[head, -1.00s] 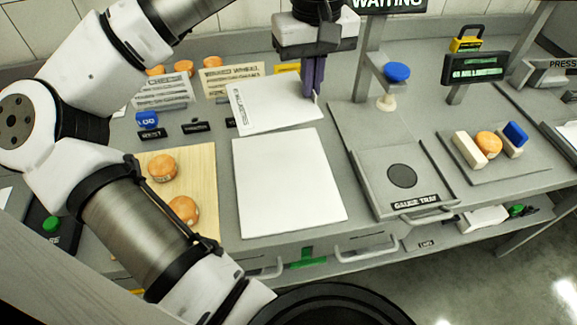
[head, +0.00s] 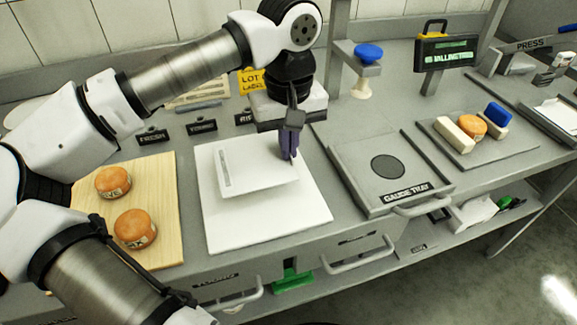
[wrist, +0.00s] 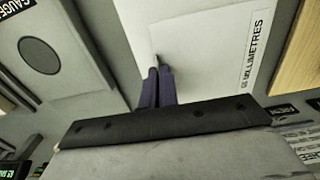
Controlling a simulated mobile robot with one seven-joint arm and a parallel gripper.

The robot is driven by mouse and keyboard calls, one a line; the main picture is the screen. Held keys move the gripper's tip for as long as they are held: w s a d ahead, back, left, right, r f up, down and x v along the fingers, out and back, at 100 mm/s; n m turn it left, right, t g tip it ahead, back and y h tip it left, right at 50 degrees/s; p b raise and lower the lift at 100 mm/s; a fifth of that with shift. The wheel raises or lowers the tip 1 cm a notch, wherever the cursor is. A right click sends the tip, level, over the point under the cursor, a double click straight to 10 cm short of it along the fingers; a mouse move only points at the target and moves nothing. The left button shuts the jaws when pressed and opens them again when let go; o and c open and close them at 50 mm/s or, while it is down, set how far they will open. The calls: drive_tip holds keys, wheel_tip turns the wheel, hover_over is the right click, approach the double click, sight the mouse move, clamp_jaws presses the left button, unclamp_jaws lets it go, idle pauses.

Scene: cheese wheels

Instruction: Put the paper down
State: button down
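The paper (head: 235,170) is a thin white sheet with a printed strip along its left edge. It is over the larger white mat (head: 240,238), with a shadow below its front edge, so it appears slightly raised. My gripper (head: 290,157) points down at the paper's right edge, its purple fingers closed on that edge. In the wrist view the fingers (wrist: 156,75) are together at the paper (wrist: 210,45), which carries a millimetres label. The mat (wrist: 132,30) shows beside it. Whether any part of the paper touches the mat cannot be told.
A wooden board (head: 160,190) with two orange cheese wheels (head: 135,229) lies left of the mat. The gauge tray (head: 390,172) is to the right. Small black label signs (head: 200,126) stand behind.

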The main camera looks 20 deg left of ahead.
sight(289, 162)
drive_tip(key=shift+f+b, duration=1.15)
drive_tip(key=shift+f, duration=0.85)
drive_tip(key=shift+f, duration=0.2)
drive_tip(key=c, duration=1.7)
unclamp_jaws()
drive_tip(key=shift+r, duration=0.15)
wheel_tip(289, 162, up, 12)
drive_tip(key=shift+r, duration=0.1)
